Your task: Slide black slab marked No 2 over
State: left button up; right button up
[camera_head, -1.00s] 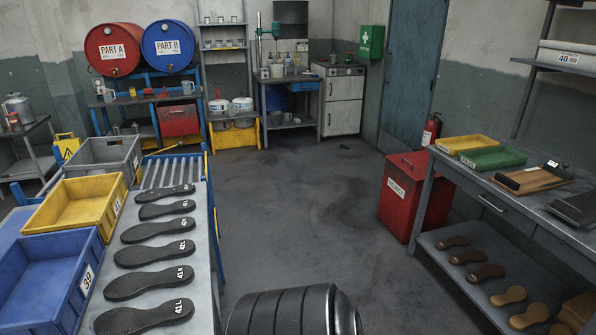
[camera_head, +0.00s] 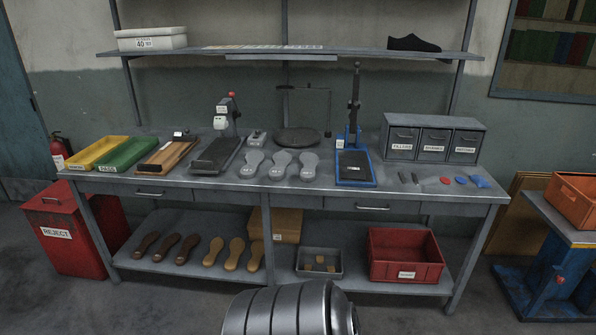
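A dark flat slab (camera_head: 217,155) lies on the grey workbench (camera_head: 400,197), left of its middle. It lies beside a wooden clipboard-like board (camera_head: 168,157). A dark plate (camera_head: 354,164) also sits in the base of a blue hand press (camera_head: 355,181), right of the bench's middle. I cannot read a No 2 on either, so I cannot tell which is the marked slab. Neither of my grippers is in view.
A yellow tray (camera_head: 80,165) and a green tray (camera_head: 112,167) stand at the bench's left end. Several grey sole shapes (camera_head: 281,164) lie mid-bench. A red reject bin (camera_head: 60,255) stands left. Grey drawers (camera_head: 432,158) stand right. Floor shows in front.

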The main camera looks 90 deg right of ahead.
aim_at(348, 173)
jog(key=z, duration=3.15)
